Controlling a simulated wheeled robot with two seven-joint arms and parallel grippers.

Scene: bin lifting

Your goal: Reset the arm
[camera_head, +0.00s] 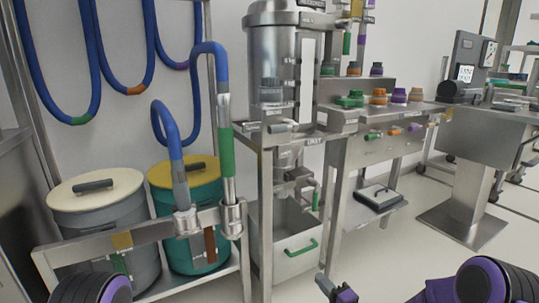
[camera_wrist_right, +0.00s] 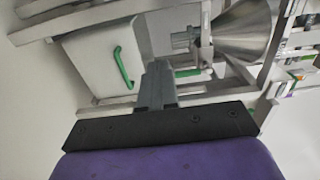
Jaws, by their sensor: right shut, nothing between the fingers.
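My right gripper (camera_head: 336,288) shows at the bottom of the head view, and its two fingers stand together in the right wrist view (camera_wrist_right: 157,82), shut and empty. It is apart from the light grey bin (camera_head: 280,255), which has a green handle and stands under the steel hopper stand. The bin also shows beyond the fingers in the wrist view (camera_wrist_right: 85,58), with a gap between. Purple and black parts of my right arm show at the lower right of the head view. A dark, round part of my left arm shows at the lower left; my left gripper is out of view.
Two lidded drums, grey (camera_head: 110,235) and teal (camera_head: 192,215), stand at the left behind a metal rail with blue hoses (camera_head: 168,135). A steel hopper (camera_head: 272,60) is above the bin. A bench (camera_head: 365,130) with colored caps stands right.

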